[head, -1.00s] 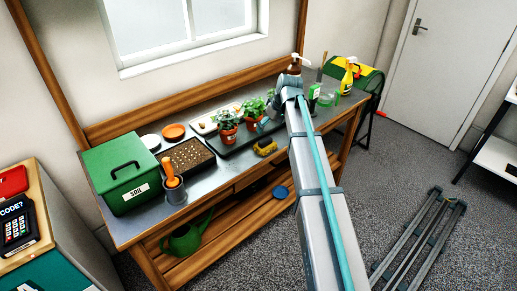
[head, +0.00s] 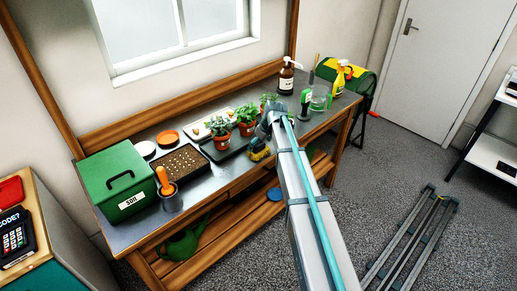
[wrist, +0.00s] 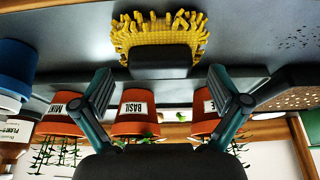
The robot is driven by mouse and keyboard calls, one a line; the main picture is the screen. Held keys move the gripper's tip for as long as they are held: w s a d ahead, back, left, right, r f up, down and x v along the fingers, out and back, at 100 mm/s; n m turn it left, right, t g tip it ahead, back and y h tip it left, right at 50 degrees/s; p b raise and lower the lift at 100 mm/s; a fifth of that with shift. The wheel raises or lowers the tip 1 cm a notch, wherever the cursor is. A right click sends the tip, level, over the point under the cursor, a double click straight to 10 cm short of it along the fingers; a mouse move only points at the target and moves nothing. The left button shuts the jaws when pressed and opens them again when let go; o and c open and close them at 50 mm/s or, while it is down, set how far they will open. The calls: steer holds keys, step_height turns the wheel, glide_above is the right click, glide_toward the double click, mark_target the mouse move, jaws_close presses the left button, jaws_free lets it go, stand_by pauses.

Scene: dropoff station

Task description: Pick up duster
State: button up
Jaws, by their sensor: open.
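The duster (head: 259,150) has yellow bristles and a dark grip, and lies on the metal bench top near its front edge. In the wrist view the duster (wrist: 160,32) is at top centre, dark grip toward my gripper. My gripper (wrist: 163,88) is open and empty. Its two fingers are spread wider than the dark grip and stand apart from it, on either side. In the head view the arm end is just right of the duster, and the fingers cannot be made out there.
Potted plants (head: 247,128) stand behind the duster; the wrist view shows labelled pots such as the basil pot (wrist: 137,112). A seed tray (head: 184,162), a trowel pot (head: 170,200) and a green soil box (head: 118,185) are left. A brown bottle (head: 287,78) stands right.

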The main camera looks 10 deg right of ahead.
steer(key=shift+x, duration=0.75)
steer(key=c, duration=1.2)
steer(key=shift+r, duration=0.25)
steer(key=shift+c, duration=0.2)
steer(key=shift+r+b, duration=0.5)
steer(key=s+d+r+b, duration=0.2)
steer(key=s+r+b, duration=0.3)
steer(key=s+r, duration=0.6)
steer(key=s, duration=0.2)
steer(key=shift+s+d+r, duration=0.3)
steer(key=shift+s+d, duration=0.05)
steer(key=shift+s, duration=0.05)
